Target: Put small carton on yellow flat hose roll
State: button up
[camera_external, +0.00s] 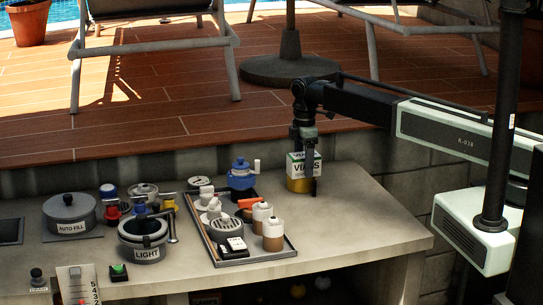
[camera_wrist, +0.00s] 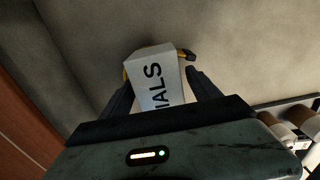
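My gripper (camera_external: 307,178) points down around the carton, one dark finger in front. In the wrist view the carton (camera_wrist: 157,80) stands between both fingers, with a thin gap seeming to show at the right one. I cannot tell whether they press on it. A little of the roll (camera_wrist: 186,54) shows behind the carton.
A tray (camera_external: 284,256) with white and brown bottles and other small items lies left of the roll. A blue crank-handled device (camera_external: 242,174) stands near the tray's back edge. Grey pots (camera_external: 71,213) and valves fill the left side. The counter right of the roll is clear.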

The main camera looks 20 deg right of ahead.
notch_tip(320, 180, up, 13)
jog(key=p, duration=1.2)
jog(key=shift+f+p, duration=0.2)
jog(key=shift+p, duration=0.1)
jog(key=shift+f, duration=0.15)
jog(key=s+d+m, duration=0.4)
jog(key=d+m, duration=0.2)
jog(key=d, duration=0.5)
jog(key=s+d+m, duration=0.5)
jog(key=d+m, duration=0.1)
jog(key=d, duration=0.6)
jog(key=s+d+m, duration=0.4)
jog(key=d+m, duration=0.2)
jog(key=d, duration=0.5)
jog(key=shift+s+d, duration=0.35)
jog(key=shift+s, duration=0.05)
jog(key=shift+f, duration=0.1)
notch_tip(320, 180, down, 12)
jog(key=b, duration=1.2)
